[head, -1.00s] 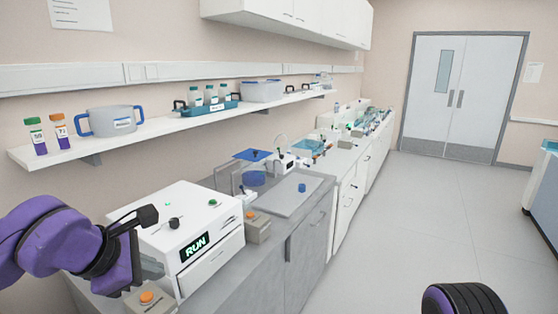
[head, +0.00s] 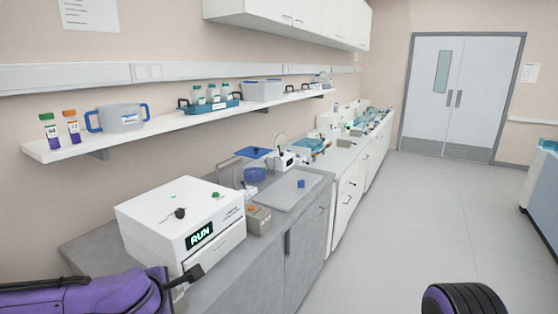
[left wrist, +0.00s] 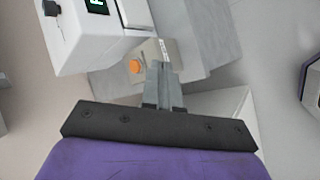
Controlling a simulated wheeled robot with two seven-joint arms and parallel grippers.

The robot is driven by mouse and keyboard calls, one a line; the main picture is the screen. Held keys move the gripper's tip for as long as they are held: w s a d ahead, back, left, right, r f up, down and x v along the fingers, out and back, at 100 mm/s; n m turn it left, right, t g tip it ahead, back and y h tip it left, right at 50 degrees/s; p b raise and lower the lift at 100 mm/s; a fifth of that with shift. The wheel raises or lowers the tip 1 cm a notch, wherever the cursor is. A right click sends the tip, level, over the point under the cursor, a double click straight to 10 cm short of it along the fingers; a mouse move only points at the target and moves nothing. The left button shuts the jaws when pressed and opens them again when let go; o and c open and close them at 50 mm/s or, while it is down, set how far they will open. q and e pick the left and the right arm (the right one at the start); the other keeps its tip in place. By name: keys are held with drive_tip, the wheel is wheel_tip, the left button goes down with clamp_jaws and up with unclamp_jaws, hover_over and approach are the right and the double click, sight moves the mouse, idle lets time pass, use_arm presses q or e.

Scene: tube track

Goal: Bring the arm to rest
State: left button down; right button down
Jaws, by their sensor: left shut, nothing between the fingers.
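My left arm (head: 90,292) is purple with a dark wrist and comes in low at the left of the head view. Its dark end is in front of the near corner of the white machine with the green RUN display (head: 200,236). In the left wrist view my left gripper (left wrist: 160,72) is shut with its grey fingers together and nothing between them. Beyond the fingertips is a beige box with an orange button (left wrist: 135,66); I cannot tell whether they touch. A purple and black part of me is at the bottom right of the head view; no right gripper shows.
The grey counter (head: 285,212) carries a box with an orange button (head: 258,217) and a blue cap (head: 301,183). A wall shelf (head: 75,150) holds two tubes and a grey pot (head: 118,118). The floor (head: 420,210) to the right is clear.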

use_arm(q)
drive_tip(key=s+f+m+g+y+b, duration=0.1)
drive_tip(key=s+f+m, duration=0.25)
drive_tip(key=f, duration=0.75)
drive_tip(key=s+f+m+g, duration=0.1)
drive_tip(key=s+f+m, duration=0.3)
drive_tip(key=f, duration=0.7)
drive_tip(key=s+a+f+m+g+b, duration=0.1)
drive_tip(key=s+a+f+m, duration=0.2)
drive_tip(key=s+f, duration=0.4)
drive_tip(key=s+a+f+m+g+y+b, duration=0.1)
drive_tip(key=s+a+f+m, duration=0.3)
drive_tip(key=s, duration=1)
wheel_tip(320, 180, down, 4)
drive_tip(key=shift+r+m+g, duration=0.15)
drive_tip(key=shift+m+g, duration=0.2)
drive_tip(key=shift+g, duration=0.45)
drive_tip(key=shift+s, duration=0.1)
